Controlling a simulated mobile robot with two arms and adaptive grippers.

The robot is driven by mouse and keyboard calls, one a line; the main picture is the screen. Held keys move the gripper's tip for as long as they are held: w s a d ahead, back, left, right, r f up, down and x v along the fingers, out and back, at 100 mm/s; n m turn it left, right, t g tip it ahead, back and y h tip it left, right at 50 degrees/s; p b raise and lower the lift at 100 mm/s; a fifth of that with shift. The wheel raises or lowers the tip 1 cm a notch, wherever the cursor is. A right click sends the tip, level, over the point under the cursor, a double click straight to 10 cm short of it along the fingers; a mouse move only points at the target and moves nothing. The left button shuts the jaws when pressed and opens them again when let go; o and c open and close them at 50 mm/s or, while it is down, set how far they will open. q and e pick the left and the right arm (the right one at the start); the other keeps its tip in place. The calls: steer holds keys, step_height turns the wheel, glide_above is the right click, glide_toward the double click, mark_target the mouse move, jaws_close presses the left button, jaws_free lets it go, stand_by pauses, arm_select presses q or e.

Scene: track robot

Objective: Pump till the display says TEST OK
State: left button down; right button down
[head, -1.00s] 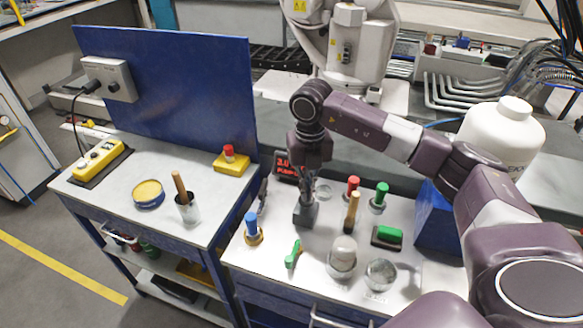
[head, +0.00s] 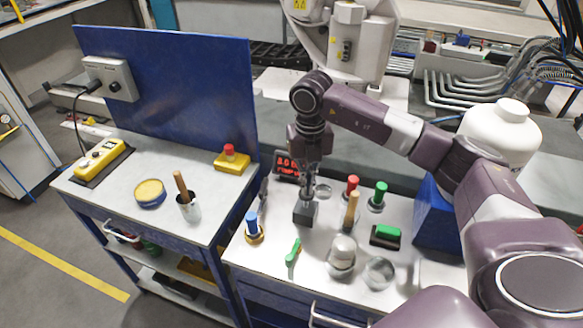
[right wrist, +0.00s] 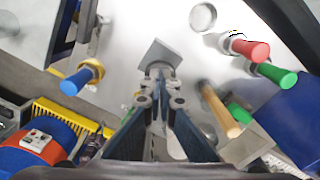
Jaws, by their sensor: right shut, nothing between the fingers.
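My right gripper (head: 308,192) is shut and empty, pointing down just above a grey block (head: 305,214) on the right-hand bench. The right wrist view shows the gripper (right wrist: 158,72) with its closed fingertips at the near edge of the same grey block (right wrist: 158,52); I cannot tell whether they touch. The dark display (head: 287,166) stands behind the gripper and shows red lit text in two lines, partly covered by the gripper and too small to read surely. No TEST OK is legible. My left gripper is not in view.
A blue-topped tool (head: 251,224), a green-handled tool (head: 293,254), a wooden handle (head: 351,209), red (head: 352,184) and green (head: 380,191) knobs and a green-topped block (head: 386,234) crowd the bench. A blue box (head: 435,215) stands at right.

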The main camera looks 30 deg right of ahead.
steer(key=shift+f+b, duration=1.1)
steer(key=shift+f, duration=0.55)
steer(key=shift+r+p, duration=1.3)
steer(key=shift+r, duration=0.55)
steer(key=shift+f, duration=0.1)
steer(key=shift+f+b, duration=1.4)
steer(key=shift+f, duration=0.3)
steer(key=shift+r+p, duration=1.15)
steer(key=shift+r, duration=0.55)
steer(key=shift+r+p, duration=2)
steer(key=shift+r, duration=1.1)
